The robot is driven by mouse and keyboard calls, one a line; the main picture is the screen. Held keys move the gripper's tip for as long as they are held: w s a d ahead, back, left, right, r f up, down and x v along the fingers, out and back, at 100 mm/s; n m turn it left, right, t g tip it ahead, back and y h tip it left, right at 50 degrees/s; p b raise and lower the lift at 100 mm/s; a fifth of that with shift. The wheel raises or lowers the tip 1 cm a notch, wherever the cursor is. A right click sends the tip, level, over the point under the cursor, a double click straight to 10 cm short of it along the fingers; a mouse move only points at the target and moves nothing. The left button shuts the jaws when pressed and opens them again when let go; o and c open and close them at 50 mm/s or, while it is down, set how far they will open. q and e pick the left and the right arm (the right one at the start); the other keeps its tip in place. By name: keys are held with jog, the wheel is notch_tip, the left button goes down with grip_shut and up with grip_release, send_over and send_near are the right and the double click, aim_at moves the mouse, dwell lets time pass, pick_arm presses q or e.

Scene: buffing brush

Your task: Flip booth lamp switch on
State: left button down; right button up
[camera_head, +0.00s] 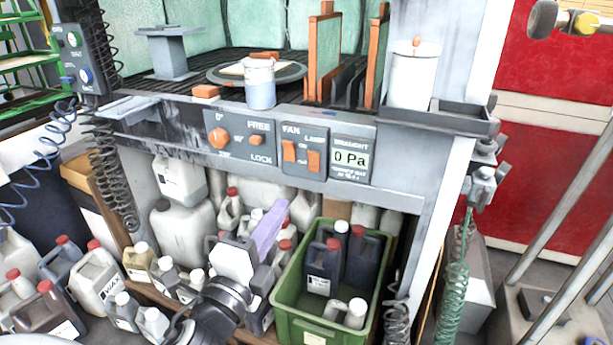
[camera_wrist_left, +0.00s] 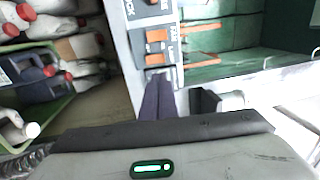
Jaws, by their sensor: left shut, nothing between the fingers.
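The lamp switch (camera_head: 313,160) is an orange rocker on the grey control panel (camera_head: 301,171) at the booth's front edge, right of the orange fan switch (camera_head: 289,150). In the left wrist view the lamp switch (camera_wrist_left: 155,60) shows close beyond the fingertips. My left gripper (camera_head: 282,207) is shut and empty, its purple fingers pointing up toward the panel from below and left of the switch. The fingers also show in the left wrist view (camera_wrist_left: 160,77). I cannot tell whether they touch the panel. My right gripper is not in view.
A green crate (camera_head: 290,294) with dark bottles stands below the panel, and several jugs fill the space left of it. A draught gauge (camera_head: 350,158) sits right of the lamp switch. A white cup (camera_head: 260,84) and a tall white container (camera_head: 412,75) stand on the booth above.

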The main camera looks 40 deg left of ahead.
pick_arm(q)
jog(key=shift+w, duration=0.1)
jog(key=p, duration=0.1)
send_near(313, 158)
jog(key=x, duration=0.6)
jog(key=shift+w+a, duration=0.1)
jog(key=shift+w, duration=0.1)
